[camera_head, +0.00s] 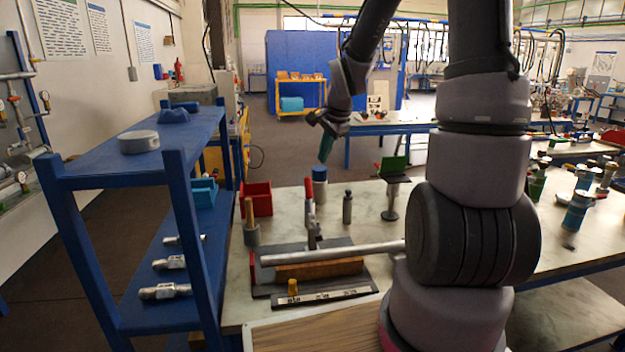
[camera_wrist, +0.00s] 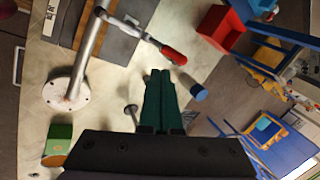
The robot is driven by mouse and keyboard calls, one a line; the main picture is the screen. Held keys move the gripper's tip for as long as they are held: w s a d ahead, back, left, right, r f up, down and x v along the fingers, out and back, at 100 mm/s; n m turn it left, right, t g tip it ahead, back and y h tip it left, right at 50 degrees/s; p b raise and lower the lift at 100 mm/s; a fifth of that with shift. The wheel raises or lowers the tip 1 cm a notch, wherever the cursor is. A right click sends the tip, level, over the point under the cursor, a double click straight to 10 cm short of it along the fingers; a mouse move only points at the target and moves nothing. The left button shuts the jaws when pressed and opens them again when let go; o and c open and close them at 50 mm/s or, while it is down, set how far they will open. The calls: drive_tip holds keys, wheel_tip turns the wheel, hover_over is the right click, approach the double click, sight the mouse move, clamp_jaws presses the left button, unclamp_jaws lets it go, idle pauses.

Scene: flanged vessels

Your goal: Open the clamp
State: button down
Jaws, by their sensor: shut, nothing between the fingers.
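The clamp has a red handle (camera_head: 309,188) that stands upright in the head view, with its metal body (camera_head: 312,230) below it by the dark base plate. In the wrist view the red handle (camera_wrist: 173,55) lies just beyond my fingertips, and a metal arm runs from it to the upper left. My gripper (camera_head: 325,158) points down above the table, behind and above the clamp. Its green fingers (camera_wrist: 160,73) are together and empty. They look apart from the handle. The clamp's lower part is partly hidden by the pipe.
A blue-topped cylinder (camera_head: 319,172), a small metal cylinder (camera_head: 347,208) and a green-topped stand (camera_head: 393,166) are near my gripper. A red bin (camera_head: 257,198) and blue shelf (camera_head: 95,168) stand left.

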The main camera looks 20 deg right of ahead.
drive_tip(key=d+f+m+t, duration=0.1)
drive_tip(key=m, duration=0.1)
approach(309, 187)
wheel_tip(309, 187, down, 3)
drive_tip(key=shift+w+a+f, duration=0.15)
drive_tip(key=shift+w+f, duration=0.85)
drive_tip(key=shift+f, duration=0.05)
drive_tip(key=shift+w+a+f, duration=0.1)
drive_tip(key=shift+w+f, duration=0.15)
drive_tip(key=shift+w, duration=0.15)
drive_tip(key=shift+w, duration=0.15)
